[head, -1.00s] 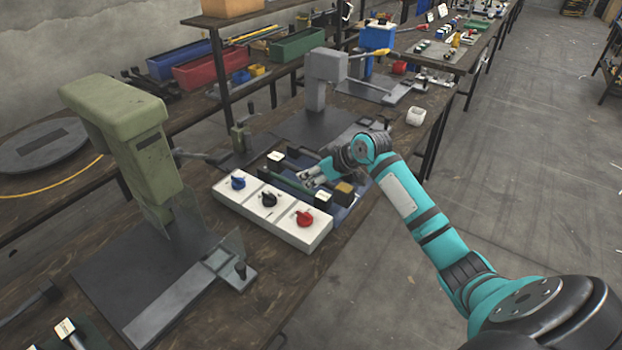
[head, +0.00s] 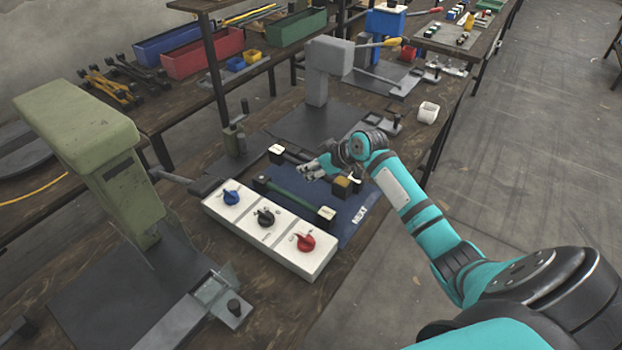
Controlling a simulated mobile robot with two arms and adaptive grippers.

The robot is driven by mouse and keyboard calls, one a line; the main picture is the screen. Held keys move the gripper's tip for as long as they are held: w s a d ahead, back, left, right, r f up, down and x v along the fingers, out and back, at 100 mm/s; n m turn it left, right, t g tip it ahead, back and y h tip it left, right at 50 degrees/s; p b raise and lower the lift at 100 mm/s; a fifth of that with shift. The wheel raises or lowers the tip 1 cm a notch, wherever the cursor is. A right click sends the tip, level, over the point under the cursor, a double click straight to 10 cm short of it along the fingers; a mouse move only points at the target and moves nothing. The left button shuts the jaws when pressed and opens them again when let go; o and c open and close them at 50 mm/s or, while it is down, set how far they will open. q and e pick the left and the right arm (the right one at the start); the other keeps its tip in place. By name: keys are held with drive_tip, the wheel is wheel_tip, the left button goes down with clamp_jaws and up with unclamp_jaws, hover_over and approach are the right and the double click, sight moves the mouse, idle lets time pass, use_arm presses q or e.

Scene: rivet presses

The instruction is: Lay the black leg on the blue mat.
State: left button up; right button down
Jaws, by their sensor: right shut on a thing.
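The blue mat (head: 352,230) lies on the bench behind the white switch box, with a NEXT label at its near right corner. My right gripper (head: 311,172) is shut on the black leg, low over the mat. My gripper and wrist hide part of the leg, and I cannot tell whether it touches the mat. My left gripper is out of view.
A white switch box (head: 268,233) with blue, black and red knobs stands in front of the mat. A green press (head: 110,160) is at left, a grey press (head: 327,75) behind. A block with a gold top (head: 342,187) sits beside my gripper. The mat's near right part is clear.

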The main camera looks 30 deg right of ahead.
drive_tip(key=shift+f, duration=0.7)
wheel_tip(320, 180, down, 3)
drive_tip(key=shift+w+d+r, duration=0.1)
drive_tip(key=shift+w+r, duration=0.05)
drive_tip(key=shift+r, duration=0.05)
drive_tip(key=shift+f, duration=0.4)
drive_tip(key=c, duration=1.7)
unclamp_jaws()
drive_tip(key=shift+f, duration=0.15)
drive_tip(key=o, duration=0.5)
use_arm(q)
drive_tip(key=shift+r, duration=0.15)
